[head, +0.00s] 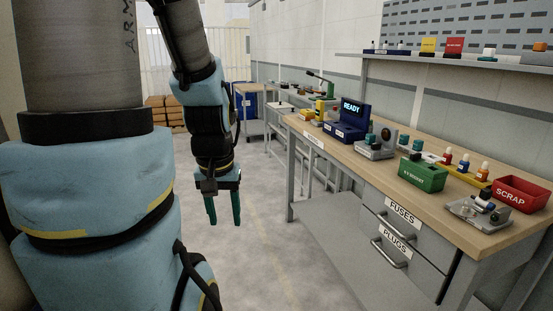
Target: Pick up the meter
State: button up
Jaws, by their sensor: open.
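A small upright yellow thing (319,110) stands on the workbench, just left of a dark blue device (349,118) with a lit READY screen. It looks like the meter, but it is too small to be sure. My gripper (224,218) hangs pointing down over the floor, left of the bench. Its two green fingers are apart with nothing between them. It is well away from the yellow thing and touches nothing.
The wooden workbench (335,148) runs along the right, with FUSES and PLUGS drawers (395,237) below. A green box (422,175), a red SCRAP bin (519,195) and a grey fixture (376,146) stand on it. The floor (265,255) left of the bench is clear.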

aim_at(320, 105)
jog(key=i+l, duration=0.1)
jog(key=i, duration=1.7)
jog(key=i+j+z, duration=0.1)
jog(key=i+z, duration=0.15)
jog(key=i, duration=0.55)
jog(key=i+l+z, duration=0.1)
jog(key=z, duration=0.3)
jog(key=i+z, duration=0.35)
jog(key=i+j+z, duration=0.1)
jog(key=z, duration=0.3)
jog(key=i, duration=0.1)
